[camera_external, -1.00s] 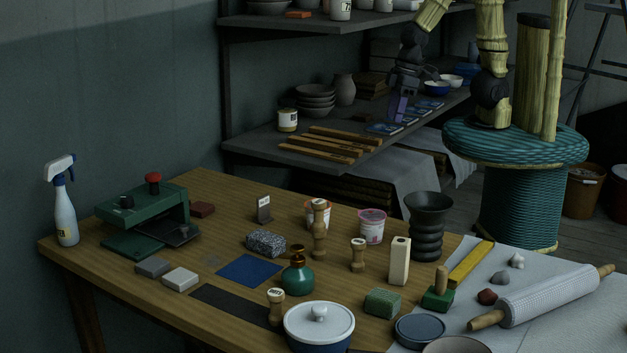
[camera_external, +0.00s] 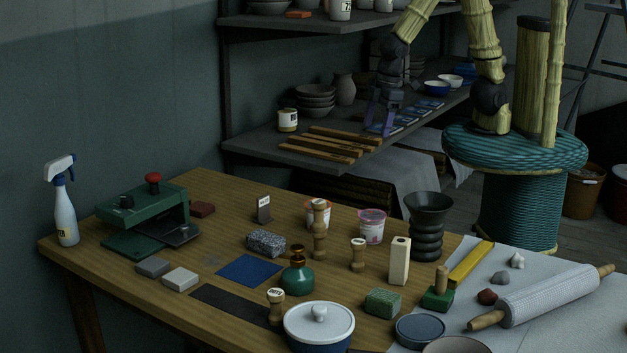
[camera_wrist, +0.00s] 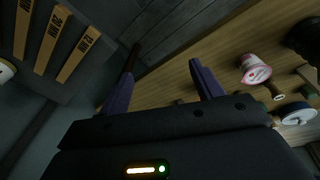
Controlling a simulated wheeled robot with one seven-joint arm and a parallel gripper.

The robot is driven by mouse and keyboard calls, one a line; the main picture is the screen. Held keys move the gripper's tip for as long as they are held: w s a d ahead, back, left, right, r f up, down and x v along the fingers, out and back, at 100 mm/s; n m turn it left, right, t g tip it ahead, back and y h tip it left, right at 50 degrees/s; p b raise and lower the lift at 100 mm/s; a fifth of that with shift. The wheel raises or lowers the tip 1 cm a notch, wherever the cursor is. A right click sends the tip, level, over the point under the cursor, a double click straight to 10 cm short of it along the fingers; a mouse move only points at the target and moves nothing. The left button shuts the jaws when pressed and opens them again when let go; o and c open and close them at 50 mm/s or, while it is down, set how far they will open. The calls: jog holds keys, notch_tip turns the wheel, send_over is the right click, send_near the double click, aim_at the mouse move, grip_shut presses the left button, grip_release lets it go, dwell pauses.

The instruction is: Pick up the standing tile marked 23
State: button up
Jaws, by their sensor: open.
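A small dark standing piece (camera_external: 264,209) with a white label is upright on the wooden table in the external view. Its marking is too small to read, so I cannot tell if it is the tile marked 23. My gripper (camera_external: 381,130) is open and empty, in front of the shelf, well above and to the right of that piece. In the wrist view my gripper (camera_wrist: 163,68) has its two purple fingers apart with nothing between them. I cannot make out the standing piece there.
Wooden bars (camera_external: 318,148) lie on the lower shelf, their dark lettering showing in the wrist view (camera_wrist: 78,56). Blue tiles (camera_external: 411,121) lie beside my gripper. The table holds a green press (camera_external: 145,209), stamps, a speckled block (camera_external: 266,243), a pink-lidded tub (camera_external: 372,226) and a black vase (camera_external: 427,222).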

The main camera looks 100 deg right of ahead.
aim_at(264, 202)
jog(key=w+a+f+n+t+h+b, duration=0.1)
jog(key=w+a+f+n+h+b, duration=0.1)
jog(key=w+n, duration=0.4)
jog(key=w+a+f+n+t+h+b, duration=0.1)
jog(key=w+a+f+n+h+b, duration=0.2)
jog(key=w, duration=0.6)
jog(key=w+a+f+n+t+h+b, duration=0.1)
jog(key=w+a+f+n+h+b, duration=0.2)
jog(key=w+f+n, duration=0.4)
jog(key=shift+w+a+f+n, duration=0.35)
jog(key=shift+a+f+n, duration=0.25)
jog(key=shift+n, duration=0.2)
jog(key=w+a+n+t, duration=0.1)
jog(key=a, duration=0.1)
jog(key=w+a+n+t+h+b, duration=0.1)
jog(key=a+n, duration=0.1)
jog(key=w+a+n+t, duration=0.1)
jog(key=a, duration=0.2)
jog(key=shift+w+a+r+n, duration=0.1)
jog(key=shift+w+r+n, duration=0.1)
jog(key=shift+w+n, duration=0.1)
jog(key=shift+w+a+r+t+h, duration=0.1)
jog(key=shift+a+r+t+h, duration=0.1)
jog(key=shift+a+t+h, duration=0.15)
jog(key=shift+d, duration=0.1)
jog(key=b+x, duration=0.1)
jog(key=x, duration=0.5)
jog(key=shift+f, duration=0.1)
jog(key=shift+w+d+f, duration=0.1)
jog(key=shift+w+d, duration=0.1)
